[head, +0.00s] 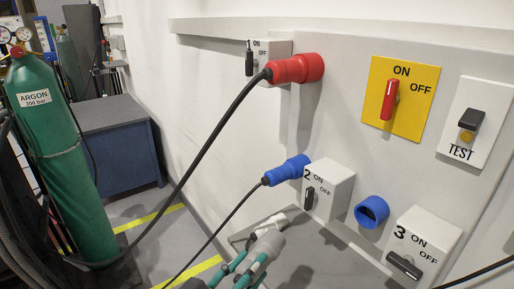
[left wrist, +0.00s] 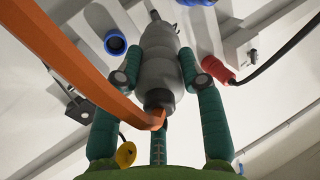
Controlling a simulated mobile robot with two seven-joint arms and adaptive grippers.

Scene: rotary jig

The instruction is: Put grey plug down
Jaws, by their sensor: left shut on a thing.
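The grey plug (left wrist: 160,62) is between the two green fingers of my left gripper (left wrist: 158,65) in the left wrist view, with an orange cable (left wrist: 85,65) running from its rear end. My left gripper is shut on it. In the head view my left gripper (head: 252,262) shows at the bottom centre, with the grey plug (head: 268,243) at its fingers, in front of a grey ledge (head: 340,262) below the panel. I cannot tell whether the plug touches the ledge. My right gripper is in neither view.
A red plug (head: 295,69) and a blue plug (head: 288,171) with dark cables sit at the wall panel. An empty blue socket (head: 371,212) lies between switch boxes 2 (head: 328,190) and 3 (head: 425,240). A green argon cylinder (head: 62,150) stands left.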

